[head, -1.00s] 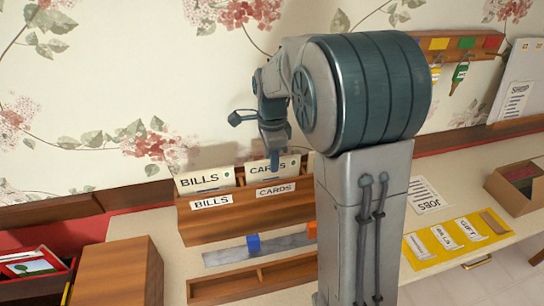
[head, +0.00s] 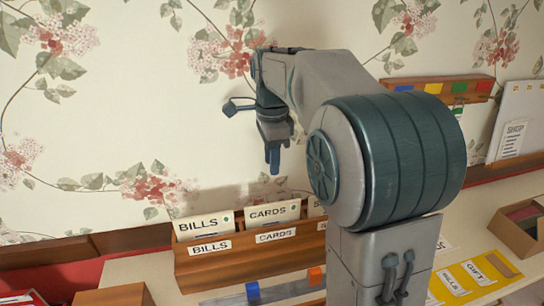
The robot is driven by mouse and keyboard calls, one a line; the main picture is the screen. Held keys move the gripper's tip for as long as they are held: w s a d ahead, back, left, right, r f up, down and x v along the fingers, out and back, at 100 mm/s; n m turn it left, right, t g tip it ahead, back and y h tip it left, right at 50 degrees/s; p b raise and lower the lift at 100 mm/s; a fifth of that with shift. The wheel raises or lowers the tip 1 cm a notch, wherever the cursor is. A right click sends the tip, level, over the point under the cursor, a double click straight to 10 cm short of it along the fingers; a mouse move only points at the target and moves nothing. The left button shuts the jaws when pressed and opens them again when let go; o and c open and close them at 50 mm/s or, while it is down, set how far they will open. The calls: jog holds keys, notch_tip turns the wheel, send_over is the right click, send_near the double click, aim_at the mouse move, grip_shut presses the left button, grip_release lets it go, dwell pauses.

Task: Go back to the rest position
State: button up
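My gripper (head: 273,168) points down in the upper middle of the head view, in front of the wallpaper. It hangs above the wooden letter sorter (head: 225,263) and is clear of the cards in it. Its blue fingers overlap from this angle, so I cannot tell whether they are apart. I see no separate object at the fingertips. My arm reaches up and bends to the left, hiding the right part of the sorter.
The sorter holds a BILLS card (head: 204,225) and a CARDS card (head: 273,212). A blue block (head: 253,292) and an orange block (head: 315,276) sit on a grey strip in front. A yellow mat (head: 470,278) and an open box (head: 520,225) lie at right. A key rack (head: 440,87) hangs on the wall.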

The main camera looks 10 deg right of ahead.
jog(key=shift+r, duration=0.2)
dwell(0.3)
jog(key=s+f+n+t, duration=0.1)
jog(key=s+f+n, duration=0.4)
jog(key=s+n, duration=0.4)
jog(key=s+f+n+t, duration=0.2)
jog(key=s+f+n, duration=0.3)
jog(key=s+n, duration=0.4)
jog(key=s, duration=0.3)
jog(key=shift+s+f, duration=0.2)
jog(key=shift+s, duration=0.15)
